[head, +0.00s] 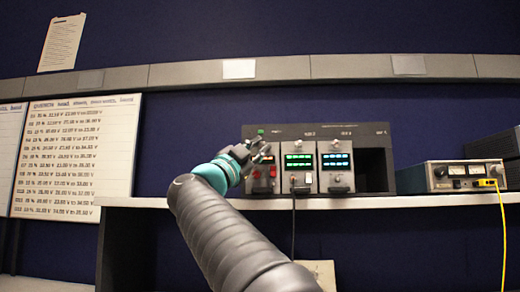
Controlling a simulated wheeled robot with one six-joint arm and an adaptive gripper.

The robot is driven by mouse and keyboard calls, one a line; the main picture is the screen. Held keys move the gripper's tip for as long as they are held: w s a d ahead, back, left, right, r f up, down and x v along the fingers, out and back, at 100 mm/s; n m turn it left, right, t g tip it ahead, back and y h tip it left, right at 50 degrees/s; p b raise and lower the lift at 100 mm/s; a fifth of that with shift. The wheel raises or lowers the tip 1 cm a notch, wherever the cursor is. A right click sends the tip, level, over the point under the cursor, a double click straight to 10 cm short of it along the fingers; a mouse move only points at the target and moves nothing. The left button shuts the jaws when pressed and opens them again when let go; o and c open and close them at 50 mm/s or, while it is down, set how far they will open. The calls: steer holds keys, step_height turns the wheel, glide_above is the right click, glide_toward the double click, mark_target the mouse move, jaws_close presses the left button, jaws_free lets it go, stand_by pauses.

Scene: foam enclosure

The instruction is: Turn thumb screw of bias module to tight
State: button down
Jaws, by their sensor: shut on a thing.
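A dark rack unit (283,129) stands on the shelf and holds several front-panel modules. The labels are too small to read, so I cannot tell by name which is the bias module. My gripper (265,154) is at the upper part of the left module, shut on what seems to be its thumb screw, which the fingers hide.
A dark open bay (376,170) is at the rack's right end. A bench instrument (462,176) with a yellow cable (503,235) stands farther right on the pale shelf (420,199). A black cable (293,230) hangs from the middle module. Printed boards (75,150) are at left.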

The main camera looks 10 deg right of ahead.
steer(key=shift+a+r+m+g, duration=0.1)
steer(key=shift+m+g, duration=1.3)
steer(key=shift+m, duration=0.3)
steer(key=shift+m+g, duration=0.3)
steer(key=shift+m, duration=0.1)
steer(key=c, duration=1.1)
jaws_free()
steer(key=shift+a, duration=0.1)
steer(key=v, duration=1.2)
